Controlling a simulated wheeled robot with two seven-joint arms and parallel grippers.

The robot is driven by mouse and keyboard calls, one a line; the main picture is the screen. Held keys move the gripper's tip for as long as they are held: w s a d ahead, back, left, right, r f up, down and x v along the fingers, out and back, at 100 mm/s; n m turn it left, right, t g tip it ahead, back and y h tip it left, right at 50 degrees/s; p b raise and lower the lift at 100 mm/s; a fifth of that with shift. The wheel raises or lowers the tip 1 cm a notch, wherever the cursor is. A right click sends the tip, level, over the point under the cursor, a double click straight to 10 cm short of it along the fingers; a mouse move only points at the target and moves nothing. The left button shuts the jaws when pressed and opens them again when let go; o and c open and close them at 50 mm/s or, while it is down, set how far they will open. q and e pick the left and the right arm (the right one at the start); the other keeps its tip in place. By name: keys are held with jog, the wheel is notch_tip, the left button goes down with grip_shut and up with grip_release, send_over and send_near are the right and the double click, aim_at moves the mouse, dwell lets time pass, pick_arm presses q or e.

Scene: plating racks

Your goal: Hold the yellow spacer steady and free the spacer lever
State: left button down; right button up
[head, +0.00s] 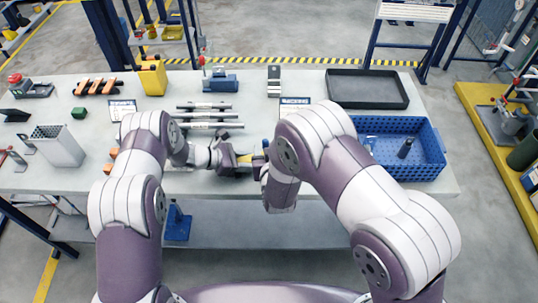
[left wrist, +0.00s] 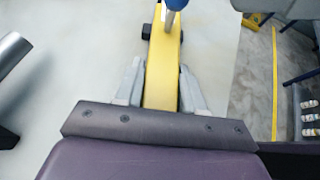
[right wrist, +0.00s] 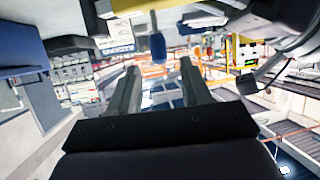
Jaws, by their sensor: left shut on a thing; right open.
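The yellow spacer (left wrist: 162,68) runs between the two fingers of my left gripper (left wrist: 160,88), which is shut on it. In the head view the spacer (head: 244,159) is a small yellow patch near the table's front edge, partly hidden by the grippers. The spacer lever's blue handle (left wrist: 175,4) shows at the top of the left wrist view, over the spacer. In the right wrist view the blue handle (right wrist: 157,47) hangs near the yellow spacer (right wrist: 135,5), ahead of the fingers. My right gripper (right wrist: 158,78) is open, with the handle just beyond its fingertips and apparently untouched.
Grey rods (head: 205,115) lie behind my left gripper. A blue perforated crate (head: 428,155) and a black tray (head: 365,102) stand at the right. A white perforated box (head: 60,150) stands at the left. The table middle (head: 250,105) has some free room.

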jog(key=v, duration=0.4)
jog(key=shift+s+r, duration=0.1)
jog(key=shift+s, duration=0.25)
pick_arm(q)
jog(key=c, duration=0.6)
grip_release()
